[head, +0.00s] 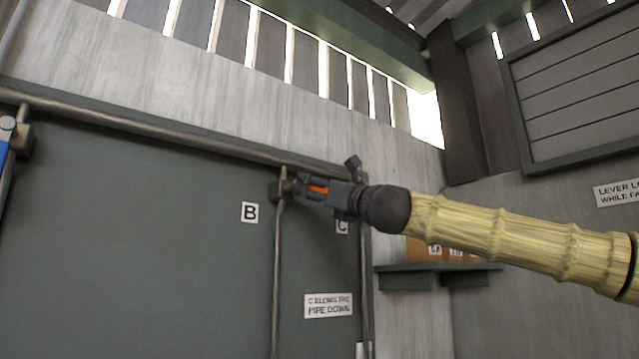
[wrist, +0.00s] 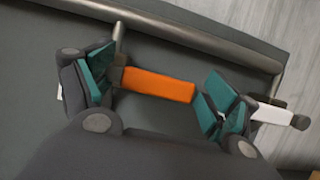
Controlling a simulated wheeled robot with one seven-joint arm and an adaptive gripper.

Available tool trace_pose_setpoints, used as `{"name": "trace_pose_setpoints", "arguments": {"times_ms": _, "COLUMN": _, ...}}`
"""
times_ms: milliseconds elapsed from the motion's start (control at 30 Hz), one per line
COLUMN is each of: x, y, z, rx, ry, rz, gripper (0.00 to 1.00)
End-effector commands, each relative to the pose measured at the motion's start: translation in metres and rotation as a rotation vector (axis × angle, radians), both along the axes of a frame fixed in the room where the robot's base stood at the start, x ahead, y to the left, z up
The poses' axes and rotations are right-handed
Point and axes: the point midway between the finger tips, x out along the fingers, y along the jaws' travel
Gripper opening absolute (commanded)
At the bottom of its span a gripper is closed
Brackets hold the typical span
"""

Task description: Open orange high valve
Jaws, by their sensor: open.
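The orange valve lever (wrist: 158,85) lies across the gap between my fingers in the wrist view, its body joined to a grey pipe at its left end. In the head view a small part of the orange lever (head: 318,189) shows at the high pipe junction. My gripper (wrist: 152,90) is open around the lever, with teal pads on both sides. The right pad is close to the lever's right end; whether it touches I cannot tell. In the head view my gripper (head: 316,190) reaches the valve from the right and hides most of it.
A blue-handled valve (head: 5,135) is at the far left. A dark valve handle (head: 353,165) stands just right of my gripper, and a white handle (wrist: 270,115) shows in the wrist view. Pipes run along the green panel (head: 130,250). A shelf (head: 430,272) with boxes is below my arm.

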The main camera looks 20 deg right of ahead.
Motion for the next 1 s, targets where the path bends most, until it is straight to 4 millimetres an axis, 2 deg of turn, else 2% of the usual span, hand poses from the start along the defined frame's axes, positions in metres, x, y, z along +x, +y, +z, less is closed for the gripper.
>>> {"name": "trace_pose_setpoints", "arguments": {"times_ms": 367, "x": 0.0042, "y": 0.0011, "z": 0.0011, "rx": 0.001, "ry": 0.000, "rz": 0.000, "gripper": 0.88}}
{"name": "trace_pose_setpoints", "arguments": {"times_ms": 700, "x": 0.0041, "y": 0.0008, "z": 0.0013, "rx": 0.001, "ry": 0.000, "rz": -0.001, "gripper": 0.26}}
{"name": "trace_pose_setpoints", "arguments": {"times_ms": 733, "x": 0.0041, "y": 0.0008, "z": 0.0013, "rx": 0.001, "ry": 0.000, "rz": -0.001, "gripper": 0.22}}
{"name": "trace_pose_setpoints", "arguments": {"times_ms": 1000, "x": 0.0074, "y": 0.0088, "z": -0.0021, "rx": 0.021, "ry": 0.008, "rz": 0.009, "gripper": 0.22}}
